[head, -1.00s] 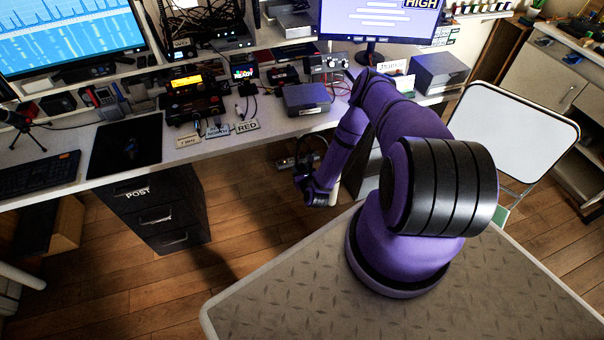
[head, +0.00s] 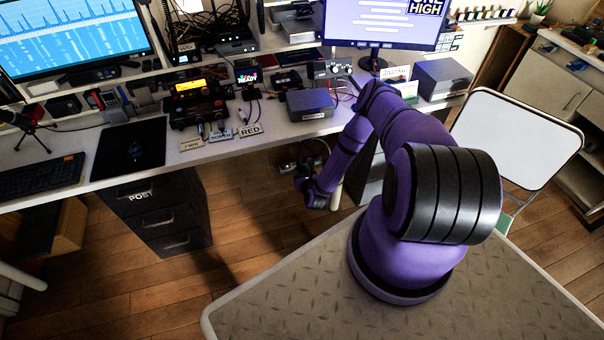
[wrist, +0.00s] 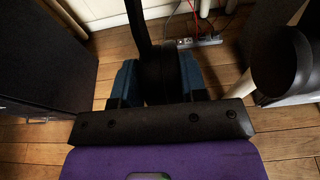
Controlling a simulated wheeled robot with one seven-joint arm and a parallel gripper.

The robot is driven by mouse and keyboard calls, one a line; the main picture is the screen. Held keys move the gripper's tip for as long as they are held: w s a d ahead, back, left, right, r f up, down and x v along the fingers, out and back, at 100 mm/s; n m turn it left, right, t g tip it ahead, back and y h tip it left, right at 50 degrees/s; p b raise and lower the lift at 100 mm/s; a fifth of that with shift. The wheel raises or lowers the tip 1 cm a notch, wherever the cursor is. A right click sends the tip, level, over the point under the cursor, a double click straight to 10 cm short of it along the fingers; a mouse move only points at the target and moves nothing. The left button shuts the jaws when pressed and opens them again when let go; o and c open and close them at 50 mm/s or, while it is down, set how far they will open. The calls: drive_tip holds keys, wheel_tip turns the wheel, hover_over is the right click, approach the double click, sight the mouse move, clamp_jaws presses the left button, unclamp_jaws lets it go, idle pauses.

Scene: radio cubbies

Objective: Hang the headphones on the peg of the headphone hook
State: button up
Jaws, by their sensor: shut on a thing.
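My gripper (wrist: 158,78) has blue-grey fingers on either side of a dark piece in the wrist view. It is shut on the headphones, whose dark band (wrist: 137,22) rises away from the fingers. A large dark rounded shape (wrist: 280,62) is at the right of that view; I cannot tell whether it is an ear cup. In the head view my gripper (head: 306,168) hangs low at the front of the desk, beyond my purple arm, and the headphones are hard to make out there. I cannot pick out the headphone hook or its peg in either view.
The long desk (head: 95,172) carries radios, cables, a RED label (head: 250,130) and monitors. A black drawer cabinet (head: 155,215) stands under it, left of my gripper. A white folding chair (head: 517,140) is at the right. Wooden floor (head: 250,245) is open in front.

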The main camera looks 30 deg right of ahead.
drive_tip(key=shift+s+a+f, duration=0.15)
drive_tip(key=shift+s+f, duration=0.05)
drive_tip(key=o, duration=1.1)
drive_tip(key=shift+w+r, duration=0.1)
drive_tip(key=v, duration=1)
drive_tip(key=shift+s+a, duration=0.1)
drive_tip(key=shift+s, duration=0.3)
